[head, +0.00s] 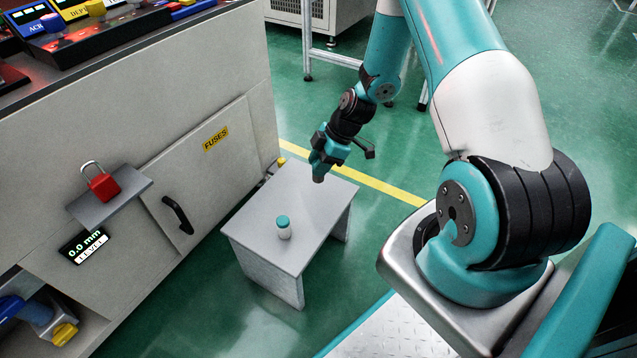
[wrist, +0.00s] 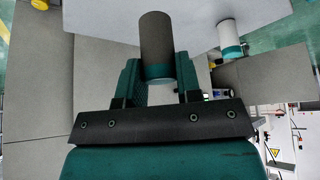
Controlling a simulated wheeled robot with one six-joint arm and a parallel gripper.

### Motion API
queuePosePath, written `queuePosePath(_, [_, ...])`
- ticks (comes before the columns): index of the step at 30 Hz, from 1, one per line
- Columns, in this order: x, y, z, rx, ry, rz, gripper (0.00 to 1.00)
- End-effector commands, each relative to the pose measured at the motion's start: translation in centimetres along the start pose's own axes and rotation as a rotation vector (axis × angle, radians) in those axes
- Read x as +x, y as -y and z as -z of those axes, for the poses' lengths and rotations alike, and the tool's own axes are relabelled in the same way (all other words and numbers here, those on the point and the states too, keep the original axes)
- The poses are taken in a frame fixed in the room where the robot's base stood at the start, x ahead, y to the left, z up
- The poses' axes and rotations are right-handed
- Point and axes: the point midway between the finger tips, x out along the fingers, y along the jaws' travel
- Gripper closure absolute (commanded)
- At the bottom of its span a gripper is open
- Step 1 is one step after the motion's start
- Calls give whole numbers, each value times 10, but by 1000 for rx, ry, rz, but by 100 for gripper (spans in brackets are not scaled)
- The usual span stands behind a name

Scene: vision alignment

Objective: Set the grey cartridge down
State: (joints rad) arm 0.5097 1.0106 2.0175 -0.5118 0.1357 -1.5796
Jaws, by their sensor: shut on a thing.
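My gripper (head: 321,165) is over the back right part of the small grey table (head: 256,220) in the head view. In the wrist view my gripper (wrist: 158,82) is shut on the grey cartridge (wrist: 157,38), a dark grey cylinder with a teal band at the end between the fingers. In the head view only a small grey end of the cartridge (head: 319,178) shows below the fingers. Whether it touches the tabletop I cannot tell. A white cartridge with a teal cap (head: 283,230) stands upright on the table; it also shows in the wrist view (wrist: 229,36).
A grey cabinet with a fuses door (head: 205,185) stands left of the table. A shelf (head: 112,203) with a red padlock (head: 103,187) juts from it, above a display reading 0.0 mm (head: 84,245). The tabletop around the white cartridge is clear.

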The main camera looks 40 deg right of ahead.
Motion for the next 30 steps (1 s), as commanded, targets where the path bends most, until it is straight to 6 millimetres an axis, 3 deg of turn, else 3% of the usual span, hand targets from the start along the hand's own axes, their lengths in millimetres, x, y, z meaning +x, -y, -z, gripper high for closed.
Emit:
queuePosePath(13, [45,0,-25,1,0,0,94])
queuePosePath(23, [47,0,-26,1,0,-1,94])
queuePosePath(24, [47,0,-26,1,0,-1,66])
queuePosePath(27, [47,0,-26,1,0,-1,43])
queuePosePath(30, [47,0,-26,1,0,-1,42])
